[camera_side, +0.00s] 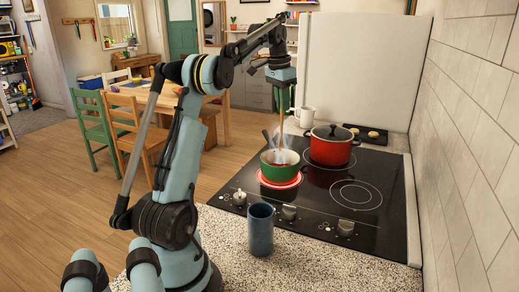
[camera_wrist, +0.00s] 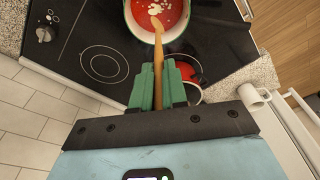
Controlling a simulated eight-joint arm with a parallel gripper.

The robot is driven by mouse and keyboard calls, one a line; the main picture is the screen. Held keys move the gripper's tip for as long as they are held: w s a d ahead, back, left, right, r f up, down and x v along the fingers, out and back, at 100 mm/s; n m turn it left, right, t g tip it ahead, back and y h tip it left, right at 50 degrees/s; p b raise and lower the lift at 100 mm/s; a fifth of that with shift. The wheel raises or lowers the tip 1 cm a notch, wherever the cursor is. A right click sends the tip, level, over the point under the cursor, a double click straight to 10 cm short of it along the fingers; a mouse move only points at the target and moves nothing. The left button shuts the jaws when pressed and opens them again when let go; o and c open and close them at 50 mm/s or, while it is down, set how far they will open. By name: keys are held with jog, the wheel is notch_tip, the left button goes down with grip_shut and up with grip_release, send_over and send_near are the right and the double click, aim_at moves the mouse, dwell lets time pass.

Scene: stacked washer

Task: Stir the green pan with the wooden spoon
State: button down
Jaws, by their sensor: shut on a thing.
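The green pan (camera_side: 268,168) stands on a glowing red burner at the front left of the hob, with steam above it. In the wrist view, the green pan (camera_wrist: 133,27) is cut off by the top edge and holds red contents with pale bits. My gripper (camera_side: 282,98) is above the pan, pointing down. It is shut on the wooden spoon (camera_side: 281,128), which is nearly upright with its lower end in the pan. In the wrist view, my gripper (camera_wrist: 158,88) grips the spoon (camera_wrist: 159,50) between green fingers.
A red lidded pot (camera_side: 331,148) stands right of the pan on the black hob (camera_side: 340,222). A white mug (camera_side: 307,117) is behind. A blue cup (camera_side: 261,232) stands on the speckled counter (camera_side: 300,265) in front. A tiled wall (camera_side: 475,140) bounds the right. The front right burner is empty.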

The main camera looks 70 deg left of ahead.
aim_at(282, 136)
jog(key=shift+f, duration=4.3)
